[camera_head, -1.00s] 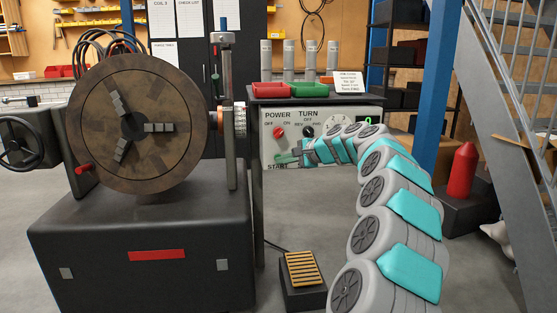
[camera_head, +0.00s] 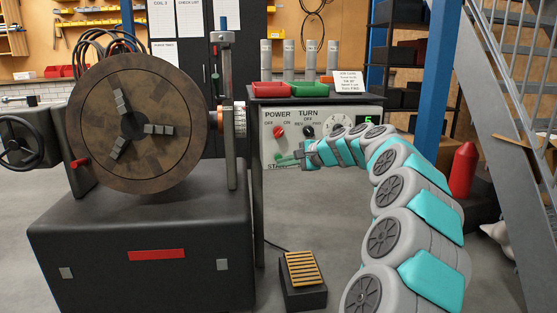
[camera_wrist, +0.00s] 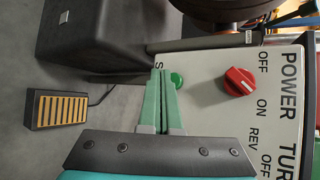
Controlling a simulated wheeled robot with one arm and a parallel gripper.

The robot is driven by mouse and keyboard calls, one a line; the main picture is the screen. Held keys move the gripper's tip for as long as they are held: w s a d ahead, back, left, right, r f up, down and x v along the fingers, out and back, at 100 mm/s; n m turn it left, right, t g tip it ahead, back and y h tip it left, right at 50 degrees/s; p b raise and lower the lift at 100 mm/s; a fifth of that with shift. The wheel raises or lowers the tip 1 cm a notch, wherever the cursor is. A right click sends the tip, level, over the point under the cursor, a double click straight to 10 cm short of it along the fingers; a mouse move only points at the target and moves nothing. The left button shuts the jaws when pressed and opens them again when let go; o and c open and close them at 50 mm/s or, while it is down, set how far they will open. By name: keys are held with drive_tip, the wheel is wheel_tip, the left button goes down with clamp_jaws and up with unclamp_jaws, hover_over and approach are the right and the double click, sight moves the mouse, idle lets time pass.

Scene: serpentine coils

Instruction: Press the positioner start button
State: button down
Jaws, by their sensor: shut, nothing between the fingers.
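The control panel (camera_head: 375,147) is a pale box with lettered knobs; it also shows in the wrist view (camera_wrist: 215,112). The green start button (camera_wrist: 177,80) sits on it beside the red power knob (camera_wrist: 239,82). My gripper (camera_wrist: 162,73) has its green fingers shut and empty. In the wrist view the tips are just left of the button; I cannot tell whether they touch it. In the head view my gripper (camera_head: 290,159) is at the panel's lower left, covering part of the START lettering. The positioner's round chuck plate (camera_head: 88,130) stands at left.
A black turn knob (camera_head: 308,131) and a lit green display (camera_head: 368,120) are on the panel. Red and green trays (camera_head: 309,90) stand above it. A foot pedal (camera_head: 302,270) lies on the floor, and a blue post (camera_head: 438,80) rises at right.

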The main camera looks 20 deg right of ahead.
drive_tip(key=s, duration=0.2)
drive_tip(key=s+a, duration=0.1)
drive_tip(key=s, duration=0.1)
drive_tip(key=shift+s+a, duration=0.15)
drive_tip(key=shift+s, duration=0.05)
idle(0.4)
drive_tip(key=s+a+f+n+g+y+p, duration=0.15)
drive_tip(key=s+a+n+g, duration=0.3)
drive_tip(key=s+a, duration=0.6)
drive_tip(key=s+a+f+n+g+h, duration=0.1)
drive_tip(key=s+a+f+n+g, duration=0.2)
drive_tip(key=s+a+n, duration=0.75)
drive_tip(key=s+f+n+g+h+p, duration=0.1)
drive_tip(key=s+f, duration=0.4)
drive_tip(key=s, duration=0.9)
drive_tip(key=s+f+n+g+h+p, duration=0.1)
drive_tip(key=s+f+g+h, duration=0.3)
drive_tip(key=s, duration=1)
wheel_tip(320, 180, down, 2)
drive_tip(key=shift+s+f+g+h, duration=0.1)
drive_tip(key=shift+s+g+h, duration=0.2)
drive_tip(key=shift+g, duration=0.25)
drive_tip(key=shift+w, duration=0.1)
